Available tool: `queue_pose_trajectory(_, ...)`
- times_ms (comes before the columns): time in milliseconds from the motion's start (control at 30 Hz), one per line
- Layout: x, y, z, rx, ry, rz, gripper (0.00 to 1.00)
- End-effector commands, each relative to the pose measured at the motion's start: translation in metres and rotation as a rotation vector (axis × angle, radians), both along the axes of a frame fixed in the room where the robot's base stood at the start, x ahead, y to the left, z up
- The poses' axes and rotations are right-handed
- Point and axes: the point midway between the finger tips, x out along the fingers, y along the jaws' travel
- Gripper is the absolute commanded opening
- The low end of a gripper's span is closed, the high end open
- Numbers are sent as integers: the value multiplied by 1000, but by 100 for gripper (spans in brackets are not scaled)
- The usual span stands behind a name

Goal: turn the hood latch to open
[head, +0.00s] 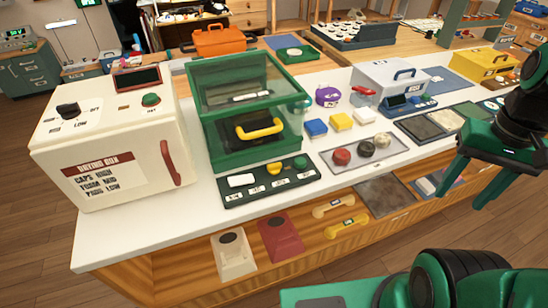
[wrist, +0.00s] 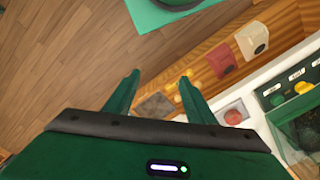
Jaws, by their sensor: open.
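A green hood box (head: 250,110) with a clear lid stands on the white counter, just right of the drying box in the head view. A yellow handset (head: 260,128) shows inside it. A dark green panel (head: 268,182) in front carries a yellow knob (head: 274,168), a white block and a green button. A small teal knob (head: 306,104) sits at the hood's right side. I cannot tell which of these knobs is the latch. My gripper (head: 463,192) is open and empty, far right of the hood. In the wrist view my gripper (wrist: 160,78) points toward the counter front and floor.
The cream drying box (head: 110,140) stands left of the hood. A tray (head: 365,153) with round caps and several small blocks lie to its right. Phone bodies and handsets lie on the wooden shelf (head: 190,280) below. Floor is clear at left.

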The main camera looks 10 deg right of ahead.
Motion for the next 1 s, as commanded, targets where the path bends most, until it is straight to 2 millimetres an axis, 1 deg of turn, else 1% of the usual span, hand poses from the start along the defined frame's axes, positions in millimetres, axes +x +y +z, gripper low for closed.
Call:
queue_pose_trajectory(67, 22, 7, 5, -9, 5, 46, 50)
queue_pose_trajectory(133, 50, 18, 11, -19, 7, 104, 50)
queue_pose_trajectory(167, 63, 27, 14, -24, 9, 135, 50)
queue_pose_trajectory(200, 82, 40, 18, -29, 8, 176, 50)
queue_pose_trajectory(267, 111, 65, 23, -36, 6, 244, 50)
queue_pose_trajectory(300, 129, 85, 25, -39, 6, 288, 50)
queue_pose_trajectory(367, 153, 118, 27, -41, 3, 355, 50)
queue_pose_trajectory(400, 167, 142, 28, -41, 2, 401, 50)
queue_pose_trajectory(467, 185, 181, 28, -40, -1, 467, 50)
queue_pose_trajectory(500, 194, 206, 27, -37, -1, 507, 50)
queue_pose_trajectory(567, 203, 244, 25, -31, -2, 565, 50)
queue_pose_trajectory(600, 207, 267, 23, -27, -3, 599, 50)
queue_pose_trajectory(700, 211, 311, 20, -17, -4, 659, 50)
queue_pose_trajectory(733, 211, 321, 19, -14, -4, 673, 50)
queue_pose_trajectory(800, 211, 338, 18, -9, -3, 696, 50)
queue_pose_trajectory(833, 210, 343, 17, -9, -2, 703, 50)
queue_pose_trajectory(900, 210, 350, 16, -6, -3, 711, 50)
queue_pose_trajectory(1000, 210, 354, 11, -5, -2, 716, 50)
